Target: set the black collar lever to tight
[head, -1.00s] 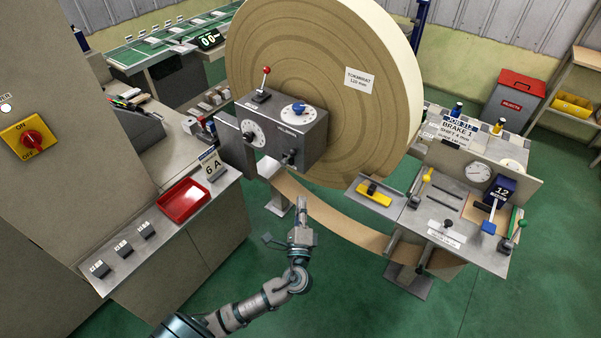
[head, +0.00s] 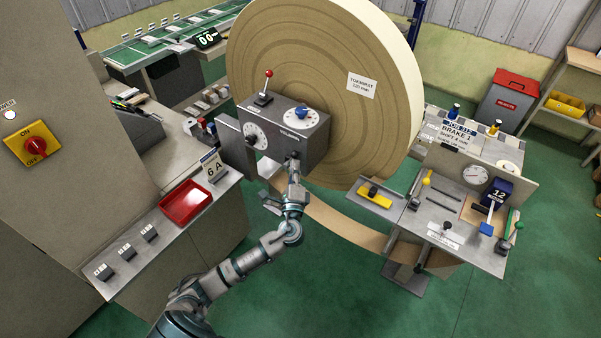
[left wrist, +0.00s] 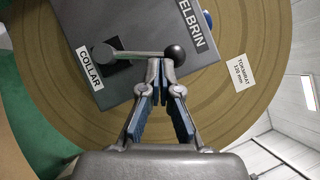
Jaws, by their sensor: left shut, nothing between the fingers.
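The collar lever (left wrist: 140,54) shows in the left wrist view as a thin rod from a dark hub to a black ball knob (left wrist: 175,53). It sits on the grey box (head: 270,140), beside a white COLLAR label (left wrist: 90,68). My left gripper (left wrist: 160,66) is shut and empty, with its fingertips just below the rod near the knob; whether they touch it I cannot tell. In the head view my left gripper (head: 294,168) is at the box's lower right face and partly hides the lever. My right gripper is not in view.
A large brown paper roll (head: 340,60) stands behind the box. A red-knobbed lever (head: 267,82) and a blue dial knob (head: 301,112) are on the box's top. A red tray (head: 186,203) lies on the left counter. A brake bench (head: 450,215) stands at right.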

